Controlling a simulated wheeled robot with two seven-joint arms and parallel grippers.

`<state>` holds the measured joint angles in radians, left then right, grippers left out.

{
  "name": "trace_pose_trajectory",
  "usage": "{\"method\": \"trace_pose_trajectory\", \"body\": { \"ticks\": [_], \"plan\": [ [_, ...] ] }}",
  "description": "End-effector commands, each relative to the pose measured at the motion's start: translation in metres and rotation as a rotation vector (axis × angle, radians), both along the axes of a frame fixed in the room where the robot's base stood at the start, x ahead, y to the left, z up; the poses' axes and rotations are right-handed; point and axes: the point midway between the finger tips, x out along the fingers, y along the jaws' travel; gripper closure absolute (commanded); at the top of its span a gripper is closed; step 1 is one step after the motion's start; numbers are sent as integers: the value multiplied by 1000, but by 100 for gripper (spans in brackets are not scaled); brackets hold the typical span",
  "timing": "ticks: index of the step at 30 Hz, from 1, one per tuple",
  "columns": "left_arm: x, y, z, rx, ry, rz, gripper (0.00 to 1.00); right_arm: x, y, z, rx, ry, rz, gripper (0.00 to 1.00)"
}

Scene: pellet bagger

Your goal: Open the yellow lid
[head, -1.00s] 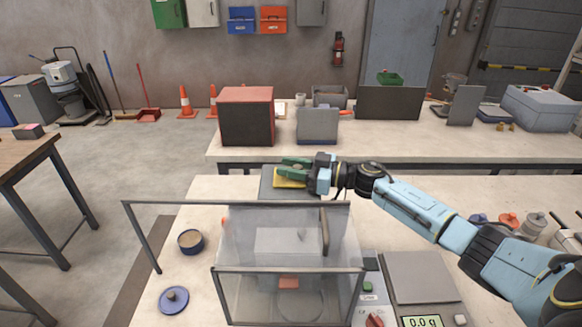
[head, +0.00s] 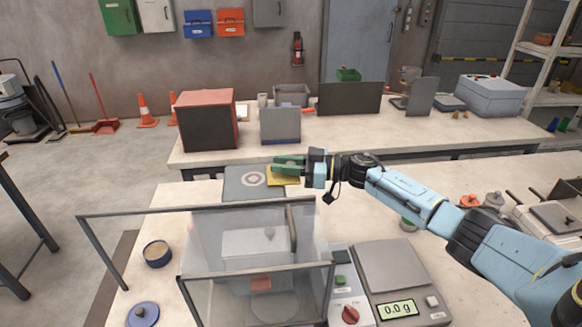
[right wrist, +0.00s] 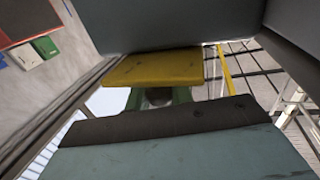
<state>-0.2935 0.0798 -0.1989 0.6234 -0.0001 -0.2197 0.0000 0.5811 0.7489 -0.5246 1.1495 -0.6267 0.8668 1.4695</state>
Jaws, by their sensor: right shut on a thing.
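The yellow lid (head: 284,180) shows at the right edge of a grey unit (head: 238,187) behind the clear-walled bagger housing. A pale ring (head: 253,179) lies bare on the grey unit's top, left of the lid. My right gripper (head: 289,164), with green fingers, is shut on the yellow lid; the fingers hide part of it. In the right wrist view the lid (right wrist: 150,68) sits just beyond the fingers, with a small dark part between them. Whether the lid touches the unit is unclear. My left gripper is out of view.
The clear housing (head: 255,255) with a dark frame stands in front of the lid. A scale (head: 395,275) reading 0.0 g and a control box with a red knob (head: 349,314) stand right of it. A round tin (head: 157,254) and blue lid (head: 142,313) lie left.

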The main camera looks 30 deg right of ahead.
Motion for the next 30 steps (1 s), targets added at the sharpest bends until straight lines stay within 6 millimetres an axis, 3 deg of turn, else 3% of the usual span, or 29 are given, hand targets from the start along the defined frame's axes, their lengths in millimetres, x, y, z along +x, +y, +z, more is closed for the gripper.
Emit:
{"method": "trace_pose_trajectory", "body": {
  "ticks": [7, 8, 13, 23, 30],
  "plan": [
    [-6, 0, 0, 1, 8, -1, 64, 0, 0, 0, -1, 1, 2, 100],
    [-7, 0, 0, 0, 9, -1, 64, -1, 0, 0, -1, 1, 2, 76],
    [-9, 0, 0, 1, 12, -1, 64, -1, -1, 0, -1, 1, -1, 55],
    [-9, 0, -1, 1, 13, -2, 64, -3, -4, 0, -1, 1, -3, 55],
    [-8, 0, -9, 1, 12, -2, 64, -27, -36, -3, -4, 3, -3, 55]
  ]
}}
